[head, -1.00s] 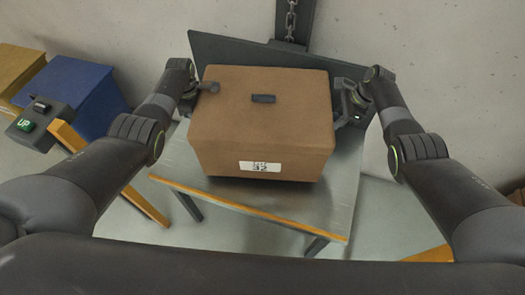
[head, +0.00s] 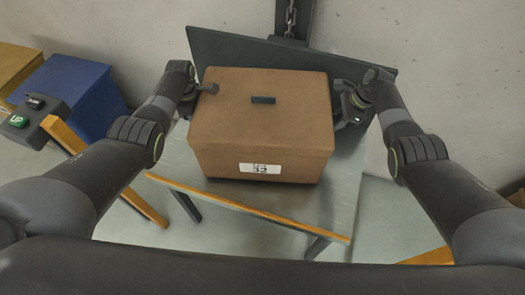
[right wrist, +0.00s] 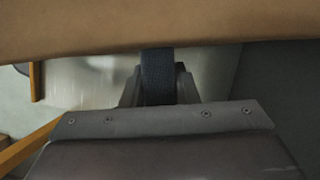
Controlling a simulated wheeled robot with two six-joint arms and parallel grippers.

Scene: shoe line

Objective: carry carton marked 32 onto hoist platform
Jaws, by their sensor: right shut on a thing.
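The brown carton (head: 262,125), with a white label marked 32 (head: 260,168) on its near face, is level between my two arms, over the grey metal hoist platform (head: 335,205). Whether its base touches the platform is hidden. My right gripper (head: 352,108) is at the carton's right side. In the right wrist view, its jaws (right wrist: 160,80) are shut on a dark strap (right wrist: 157,75) below the carton's brown wall (right wrist: 150,25). My left gripper (head: 205,89) is at the carton's upper left edge; its grip is not clear.
A dark upright plate (head: 225,50) and a chain mast (head: 292,20) stand behind the platform. A yellow strip (head: 245,208) lines its front edge. At left are a control box with a green UP button (head: 18,121), a blue bin (head: 75,90) and an orange post (head: 105,170).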

